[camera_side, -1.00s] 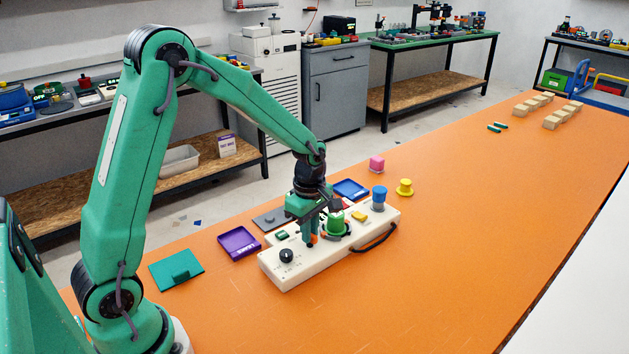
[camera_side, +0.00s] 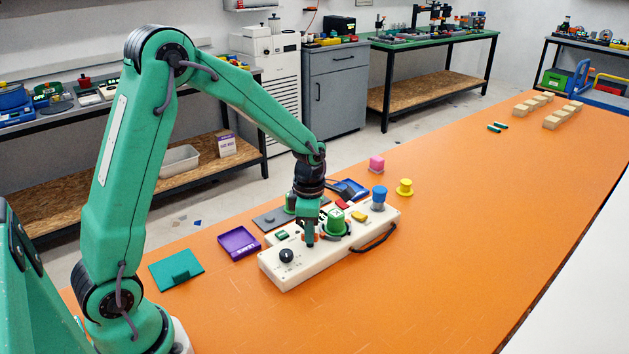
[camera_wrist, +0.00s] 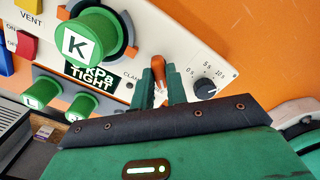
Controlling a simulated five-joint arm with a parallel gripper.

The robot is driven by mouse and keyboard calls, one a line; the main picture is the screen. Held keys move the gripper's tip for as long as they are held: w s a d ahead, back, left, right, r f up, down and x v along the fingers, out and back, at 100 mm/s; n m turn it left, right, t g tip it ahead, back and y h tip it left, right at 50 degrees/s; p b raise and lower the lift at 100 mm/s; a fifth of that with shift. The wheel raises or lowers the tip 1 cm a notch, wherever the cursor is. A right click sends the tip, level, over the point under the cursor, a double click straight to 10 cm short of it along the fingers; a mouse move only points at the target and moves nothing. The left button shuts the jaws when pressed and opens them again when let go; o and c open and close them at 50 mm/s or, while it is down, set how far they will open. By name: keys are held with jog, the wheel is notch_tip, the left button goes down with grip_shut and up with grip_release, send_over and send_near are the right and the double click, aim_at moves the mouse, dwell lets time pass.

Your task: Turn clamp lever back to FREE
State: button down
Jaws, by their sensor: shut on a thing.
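The clamp lever (camera_wrist: 157,68) shows an orange end in the wrist view, beside a partly hidden "CLAM" label. My gripper (camera_wrist: 158,82) is shut on this lever, one green finger on each side. In the side view my gripper (camera_side: 310,240) points down at the cream control box (camera_side: 272,268) and hides most of the lever. A dark panel (camera_wrist: 95,76) on the box reads "kPa" and "TIGHT". The lever's FREE mark is not visible.
Beside the lever are a black timer knob (camera_side: 286,256) and a green "K" cap (camera_side: 336,221). A black handle (camera_side: 375,243) sticks out in front. A purple tray (camera_side: 238,242) and green plate (camera_side: 176,268) lie left.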

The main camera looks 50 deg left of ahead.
jog(key=shift+r, duration=0.1)
jog(key=c, duration=1.4)
grip_release()
jog(key=shift+r, duration=3.9)
jog(key=s+d+r+m+t, duration=0.2)
jog(key=s+r+m, duration=0.3)
jog(key=s+m, duration=0.4)
jog(key=s+d+r+m+t, duration=0.1)
jog(key=s+r+m+t, duration=0.2)
jog(key=s+m, duration=0.7)
notch_tip(320, 180, up, 2)
jog(key=m, duration=0.8)
jog(key=shift+d+r+t, duration=0.15)
jog(key=shift+d+t, duration=0.15)
jog(key=shift+d, duration=0.1)
